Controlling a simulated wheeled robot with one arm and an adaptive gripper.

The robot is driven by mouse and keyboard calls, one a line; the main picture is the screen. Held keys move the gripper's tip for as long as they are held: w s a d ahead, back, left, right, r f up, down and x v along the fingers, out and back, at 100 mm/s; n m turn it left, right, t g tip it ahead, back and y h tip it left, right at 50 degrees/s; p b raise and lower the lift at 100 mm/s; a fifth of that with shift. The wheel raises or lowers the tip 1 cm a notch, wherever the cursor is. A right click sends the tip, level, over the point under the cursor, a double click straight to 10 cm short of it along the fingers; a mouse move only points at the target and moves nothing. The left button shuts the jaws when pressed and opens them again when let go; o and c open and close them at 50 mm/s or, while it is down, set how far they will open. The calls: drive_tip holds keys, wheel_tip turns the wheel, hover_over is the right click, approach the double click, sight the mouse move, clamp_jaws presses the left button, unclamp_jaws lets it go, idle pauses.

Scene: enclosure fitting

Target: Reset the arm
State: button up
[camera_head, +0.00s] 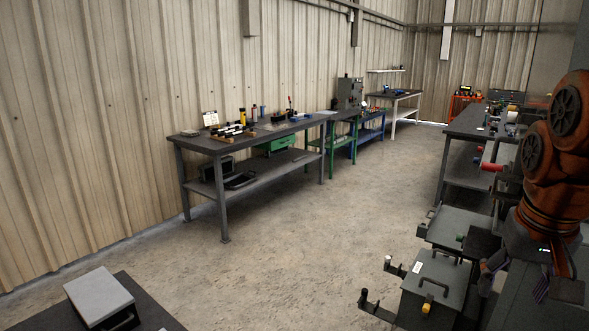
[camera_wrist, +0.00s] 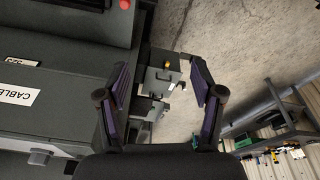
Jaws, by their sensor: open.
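My arm is orange and bent at the right edge of the head view, with my gripper (camera_head: 514,282) low at its end. The wrist view shows my gripper (camera_wrist: 158,68) with its two dark purple-padded fingers spread wide apart. Nothing is held between them. A grey box with a black handle (camera_head: 435,283) stands left of the gripper in the head view. A grey box with a yellow part (camera_wrist: 161,82) shows beyond the gap between the fingers in the wrist view, apart from them.
A dark cabinet with a "CABLE" label (camera_wrist: 18,96) fills the left of the wrist view. A workbench with tools (camera_head: 250,139) stands along the wall. A grey-lidded box (camera_head: 98,296) is at lower left. Concrete floor (camera_head: 300,240) is clear between the benches.

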drive_tip(key=s+a+f+n+g, duration=0.2)
drive_tip(key=s+a+f, duration=0.4)
drive_tip(key=f, duration=0.4)
drive_tip(key=s+a+f+n+g+y, duration=0.1)
drive_tip(key=s+a+f+n, duration=0.1)
drive_tip(key=s+a+f, duration=0.5)
wheel_tip(320, 180, down, 3)
drive_tip(key=shift+s+a+f+g, duration=0.15)
drive_tip(key=shift+s+a+g, duration=0.2)
drive_tip(key=shift+s, duration=0.4)
drive_tip(key=shift+d, duration=0.1)
